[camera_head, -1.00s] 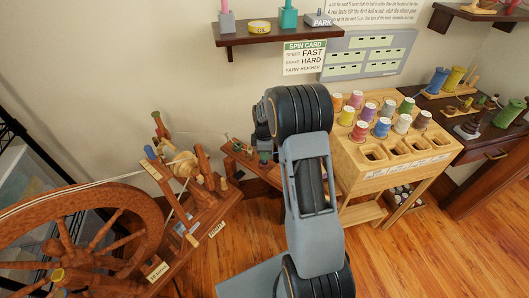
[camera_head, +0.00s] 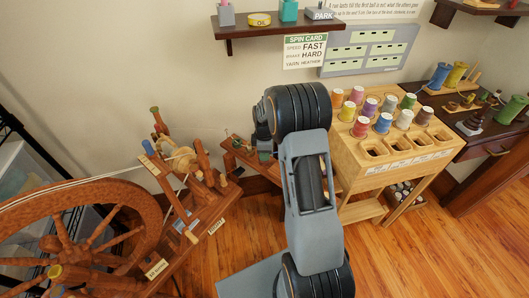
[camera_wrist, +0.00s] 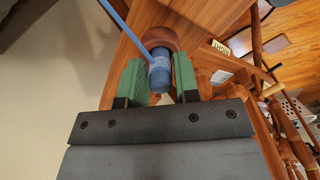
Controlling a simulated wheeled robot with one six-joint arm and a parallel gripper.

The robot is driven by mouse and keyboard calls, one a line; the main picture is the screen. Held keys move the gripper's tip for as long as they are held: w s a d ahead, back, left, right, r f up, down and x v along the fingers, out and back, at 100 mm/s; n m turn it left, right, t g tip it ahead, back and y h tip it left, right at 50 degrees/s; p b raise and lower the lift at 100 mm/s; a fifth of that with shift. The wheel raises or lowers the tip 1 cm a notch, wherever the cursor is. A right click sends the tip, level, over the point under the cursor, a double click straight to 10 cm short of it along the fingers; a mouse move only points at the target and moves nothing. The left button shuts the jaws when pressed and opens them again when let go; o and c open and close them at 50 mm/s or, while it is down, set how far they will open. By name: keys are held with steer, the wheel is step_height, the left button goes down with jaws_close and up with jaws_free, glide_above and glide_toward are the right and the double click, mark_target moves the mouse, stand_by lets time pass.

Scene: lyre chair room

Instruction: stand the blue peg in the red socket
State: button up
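In the wrist view, the blue peg (camera_wrist: 160,72) stands between the two green fingers of my gripper (camera_wrist: 160,80), which press close on its sides. The peg's far end meets a rounded reddish-brown piece (camera_wrist: 155,35), which looks like the red socket. I cannot tell whether the peg's end is inside it or only in front of it. In the head view, my gripper (camera_head: 264,156) is mostly hidden behind my arm, over a small wooden bench (camera_head: 240,157). The peg and socket cannot be made out there.
The spinning wheel (camera_head: 75,235) stands left. A wooden spool rack (camera_head: 395,155) stands right of my arm. A shelf (camera_head: 270,31) hangs above. Floor (camera_head: 410,260) is clear at front right.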

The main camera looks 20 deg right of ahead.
steer(key=o, duration=0.4)
steer(key=shift+c, duration=0.2)
step_height(320, 180, up, 14)
steer(key=p, duration=0.2)
stand_by(0.6)
